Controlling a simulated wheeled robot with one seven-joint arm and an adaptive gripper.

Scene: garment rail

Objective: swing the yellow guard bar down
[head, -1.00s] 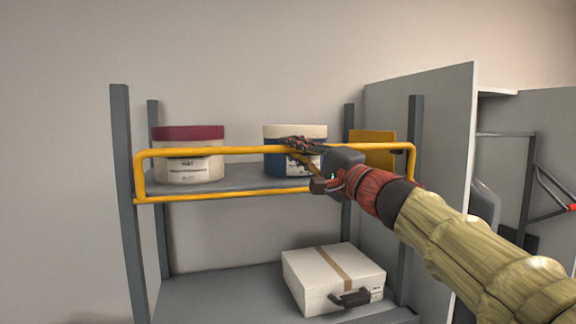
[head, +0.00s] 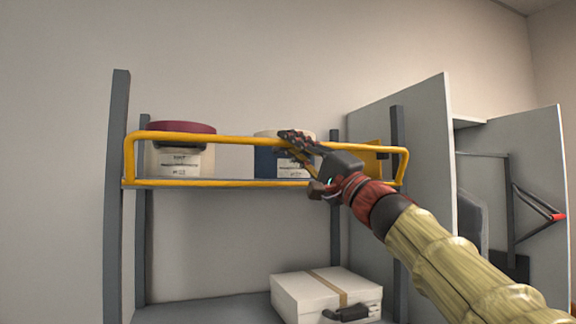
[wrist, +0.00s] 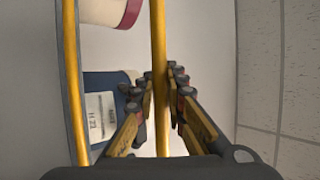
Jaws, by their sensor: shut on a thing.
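The yellow guard bar (head: 220,138) is a long loop that stands upright along the front of the upper shelf. Its lower rail (head: 220,184) runs along the shelf's front edge. My gripper (head: 295,146) is at the top rail, right of its middle, and is shut on it. In the wrist view the top rail (wrist: 159,40) runs between my two fingers (wrist: 158,88), and the lower rail (wrist: 72,70) shows to the left. My fingers hide a short stretch of the top rail in the head view.
On the upper shelf behind the bar stand a cream tub with a maroon lid (head: 180,160) and a blue and cream tub (head: 268,160). A yellow item (head: 372,158) is at the right end. A white case (head: 318,292) lies below. A grey panel (head: 425,180) stands close on the right.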

